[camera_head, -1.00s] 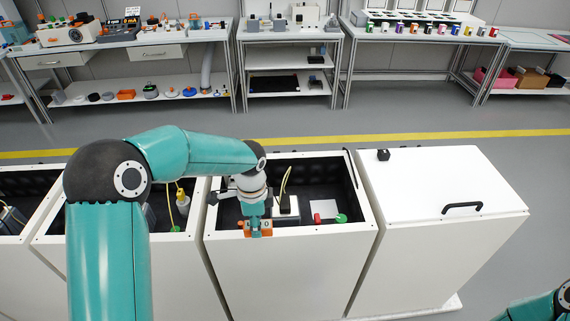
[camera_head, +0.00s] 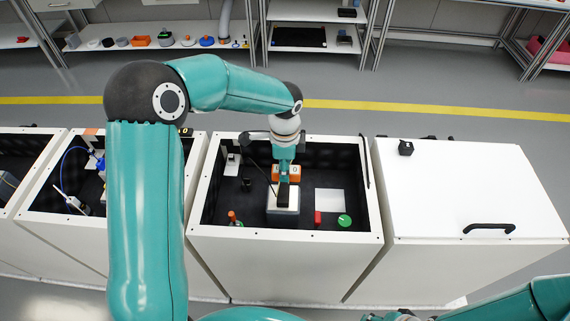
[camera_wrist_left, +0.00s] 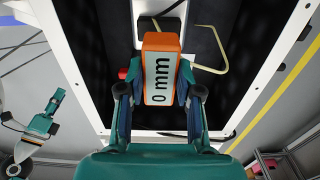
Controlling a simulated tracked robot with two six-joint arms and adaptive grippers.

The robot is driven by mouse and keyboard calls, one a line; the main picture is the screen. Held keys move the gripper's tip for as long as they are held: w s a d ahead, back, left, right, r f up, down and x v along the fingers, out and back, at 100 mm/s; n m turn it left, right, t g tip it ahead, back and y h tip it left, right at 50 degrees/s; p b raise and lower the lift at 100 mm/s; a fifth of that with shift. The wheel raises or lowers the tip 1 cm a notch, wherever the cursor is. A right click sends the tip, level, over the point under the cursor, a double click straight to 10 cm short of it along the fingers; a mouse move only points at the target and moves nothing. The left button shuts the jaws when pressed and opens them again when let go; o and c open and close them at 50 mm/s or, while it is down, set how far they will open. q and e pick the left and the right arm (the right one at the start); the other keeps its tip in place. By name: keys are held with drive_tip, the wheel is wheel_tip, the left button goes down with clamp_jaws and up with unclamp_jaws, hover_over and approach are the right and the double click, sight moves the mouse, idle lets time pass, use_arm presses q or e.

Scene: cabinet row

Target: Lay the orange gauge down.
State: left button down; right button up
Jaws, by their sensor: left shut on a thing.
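The orange gauge (camera_head: 291,171) is in my left gripper (camera_head: 285,166), over the open white cabinet (camera_head: 290,233). A pale block (camera_head: 283,206) with a dark top stands just in front of the gauge in the head view. I cannot tell whether the gauge touches anything below it. My right arm (camera_head: 510,303) shows at the lower right; its gripper's state is unclear.
Inside the cabinet are a white square (camera_head: 330,200), a red piece (camera_head: 318,217), a green disc (camera_head: 345,221) and an orange-topped item (camera_head: 233,217). The right cabinet has a closed lid (camera_head: 465,185) with a black handle (camera_head: 488,228). The cabinet walls surround the gripper.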

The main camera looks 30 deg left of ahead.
use_arm(q)
drive_tip(key=shift+s+a, duration=0.1)
drive_tip(key=shift+a, duration=0.2)
drive_tip(key=shift+f, duration=0.1)
drive_tip(key=shift+s+a+f+b, duration=0.1)
drive_tip(key=shift+f+b, duration=0.35)
drive_tip(key=shift+f, duration=0.05)
drive_tip(key=shift+f+b, duration=2.3)
drive_tip(key=shift+f, duration=0.8)
drive_tip(key=shift+f, duration=0.3)
drive_tip(key=c, duration=0.7)
unclamp_jaws()
